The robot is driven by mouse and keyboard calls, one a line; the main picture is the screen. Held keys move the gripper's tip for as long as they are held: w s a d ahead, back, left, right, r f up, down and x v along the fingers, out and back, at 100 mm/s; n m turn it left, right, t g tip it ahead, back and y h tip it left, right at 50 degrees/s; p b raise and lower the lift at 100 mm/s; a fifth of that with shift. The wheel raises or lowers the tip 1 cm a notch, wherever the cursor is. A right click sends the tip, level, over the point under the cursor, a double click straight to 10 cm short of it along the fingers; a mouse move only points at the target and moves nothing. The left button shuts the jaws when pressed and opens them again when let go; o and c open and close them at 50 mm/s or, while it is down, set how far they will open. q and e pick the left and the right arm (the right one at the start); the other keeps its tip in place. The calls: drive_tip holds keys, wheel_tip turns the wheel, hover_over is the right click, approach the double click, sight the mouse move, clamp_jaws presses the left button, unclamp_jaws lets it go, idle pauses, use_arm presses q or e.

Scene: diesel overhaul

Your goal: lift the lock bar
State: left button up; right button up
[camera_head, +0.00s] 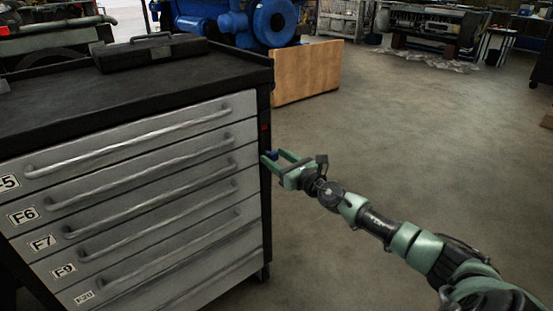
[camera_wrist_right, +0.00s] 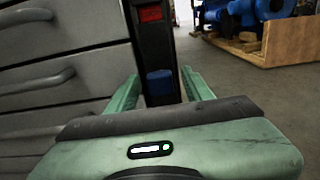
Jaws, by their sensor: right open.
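The black lock bar (camera_head: 265,190) runs upright along the right front edge of the drawer cabinet (camera_head: 130,190). It also shows in the right wrist view (camera_wrist_right: 153,48), with a red patch (camera_wrist_right: 150,14) above and a blue piece (camera_wrist_right: 159,83) lower down. In the head view the blue piece (camera_head: 271,155) is small and partly hidden by my fingers. My right gripper (camera_head: 273,156) is open at the cabinet's right edge. In the wrist view its green fingers (camera_wrist_right: 160,76) stand either side of the blue piece; I cannot tell whether they touch it. My left gripper is out of view.
The cabinet has several drawers with long handles, and a black case (camera_head: 150,52) lies on its dark top. A wooden panel (camera_head: 307,72) and a blue engine (camera_head: 262,22) stand behind. The floor (camera_head: 400,130) to the right is open.

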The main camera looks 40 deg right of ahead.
clamp_jaws()
idle(1.3)
